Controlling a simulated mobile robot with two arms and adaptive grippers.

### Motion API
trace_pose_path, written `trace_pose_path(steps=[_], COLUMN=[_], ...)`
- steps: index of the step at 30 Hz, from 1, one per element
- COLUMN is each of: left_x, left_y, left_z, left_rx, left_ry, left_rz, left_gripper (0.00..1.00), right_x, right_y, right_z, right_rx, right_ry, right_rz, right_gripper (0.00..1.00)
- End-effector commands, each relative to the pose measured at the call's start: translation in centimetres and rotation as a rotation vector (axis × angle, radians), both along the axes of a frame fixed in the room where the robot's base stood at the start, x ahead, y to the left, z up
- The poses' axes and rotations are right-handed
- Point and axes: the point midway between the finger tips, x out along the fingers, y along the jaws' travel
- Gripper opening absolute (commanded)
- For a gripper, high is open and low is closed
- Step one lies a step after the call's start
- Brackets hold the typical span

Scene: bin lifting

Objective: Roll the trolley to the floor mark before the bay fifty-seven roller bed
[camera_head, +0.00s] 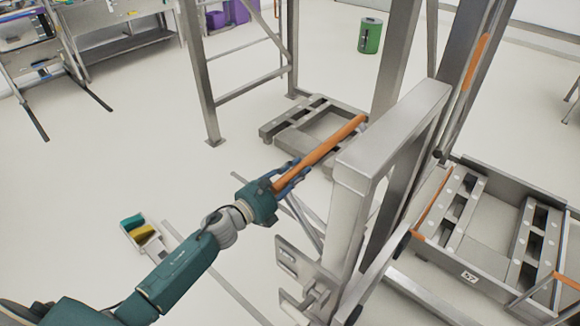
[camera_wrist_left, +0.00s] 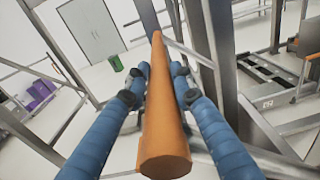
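My left gripper (camera_head: 292,178) is around an orange bar (camera_head: 322,152) beside a grey metal frame, which looks like the trolley (camera_head: 347,190). In the left wrist view its blue fingers (camera_wrist_left: 160,80) lie along both sides of the orange bar (camera_wrist_left: 165,125) and appear shut on it. The bay 57 roller bed (camera_head: 470,279), a low grey frame with a "57" plate, is at the right. It also shows in the left wrist view (camera_wrist_left: 262,88). Grey strips (camera_head: 215,272) lie on the floor at lower middle; I cannot tell whether they are the floor mark. My right gripper is out of view.
Another low grey bed (camera_head: 293,130) stands behind the bar, beside a tall metal post (camera_head: 197,80). A small tray (camera_head: 145,238) with green and yellow items is at lower left. A green bin (camera_head: 370,36) stands at the back. The left floor is mostly open.

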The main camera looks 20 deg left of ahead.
Motion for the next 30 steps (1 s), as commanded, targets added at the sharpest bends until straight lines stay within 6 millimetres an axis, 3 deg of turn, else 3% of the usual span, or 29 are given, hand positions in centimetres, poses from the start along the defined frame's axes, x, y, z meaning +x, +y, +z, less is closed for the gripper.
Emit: trace_pose_path(steps=[1,3,15,30], left_x=[0.4,0.5,0.8,0.7], left_y=[1.3,1.5,2.0,1.8], left_z=[0.0,0.1,0.4,0.2], left_rx=[0.007,0.007,0.009,0.009], left_ry=[0.003,0.002,-0.003,-0.001], left_rz=[0.025,0.030,0.041,0.036], left_gripper=[0.32,0.42,0.42,0.42], right_x=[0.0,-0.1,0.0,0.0], right_y=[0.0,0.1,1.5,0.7], right_z=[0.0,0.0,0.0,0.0], right_rx=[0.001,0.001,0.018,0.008], right_ry=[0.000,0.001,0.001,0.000], right_rz=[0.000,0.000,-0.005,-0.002], right_gripper=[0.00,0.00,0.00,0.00])
